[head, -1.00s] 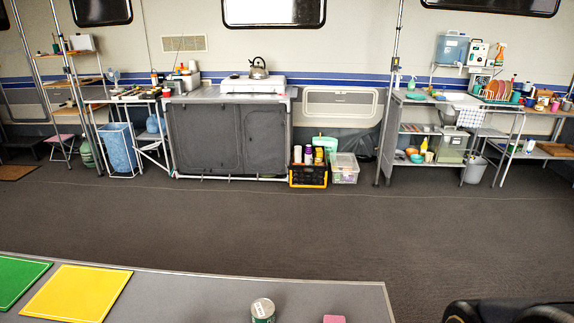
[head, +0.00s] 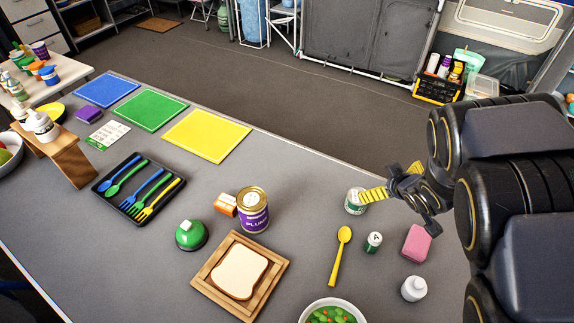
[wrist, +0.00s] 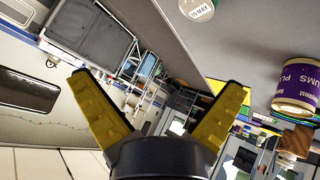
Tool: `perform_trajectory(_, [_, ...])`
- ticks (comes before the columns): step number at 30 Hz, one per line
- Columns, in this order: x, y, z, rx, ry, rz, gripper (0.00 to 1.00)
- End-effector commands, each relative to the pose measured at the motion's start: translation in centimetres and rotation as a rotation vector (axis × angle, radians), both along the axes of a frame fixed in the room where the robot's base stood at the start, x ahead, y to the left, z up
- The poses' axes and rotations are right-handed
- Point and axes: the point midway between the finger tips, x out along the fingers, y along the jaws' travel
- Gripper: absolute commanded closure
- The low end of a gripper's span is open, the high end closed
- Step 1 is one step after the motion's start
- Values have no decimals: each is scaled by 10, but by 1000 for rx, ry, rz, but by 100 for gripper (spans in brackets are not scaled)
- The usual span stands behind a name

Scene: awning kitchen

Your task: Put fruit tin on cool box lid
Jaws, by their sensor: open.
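The fruit tin (head: 253,212), with a purple plums label and gold rims, stands upright on the grey table (head: 290,165) in the head view. It also shows at the right edge of the wrist view (wrist: 296,88). My gripper (head: 393,182) is above the table to the right of the tin, well apart from it. In the wrist view my gripper's yellow fingers (wrist: 160,84) are spread wide with nothing between them. I cannot make out a cool box lid in these frames.
A small orange box (head: 225,204) is beside the tin. A bread board (head: 215,285), green bell-like object (head: 191,235), cutlery tray (head: 107,186), yellow spoon (head: 339,257) and pink sponge (head: 416,243) lie around. Bare table lies behind the tin.

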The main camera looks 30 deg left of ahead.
Motion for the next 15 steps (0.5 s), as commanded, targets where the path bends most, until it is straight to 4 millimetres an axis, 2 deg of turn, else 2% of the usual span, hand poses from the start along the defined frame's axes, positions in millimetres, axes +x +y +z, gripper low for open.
perform_trajectory(1, [-7,30,-21,49,10,106,0])
perform_trajectory(3, [-23,73,-41,144,20,256,0])
perform_trajectory(6, [-58,125,-63,294,58,439,0])
perform_trajectory(9, [-95,161,-75,431,107,570,0])
perform_trajectory(12, [-122,181,-79,530,146,648,0])
perform_trajectory(15, [-136,192,-79,586,165,687,0])
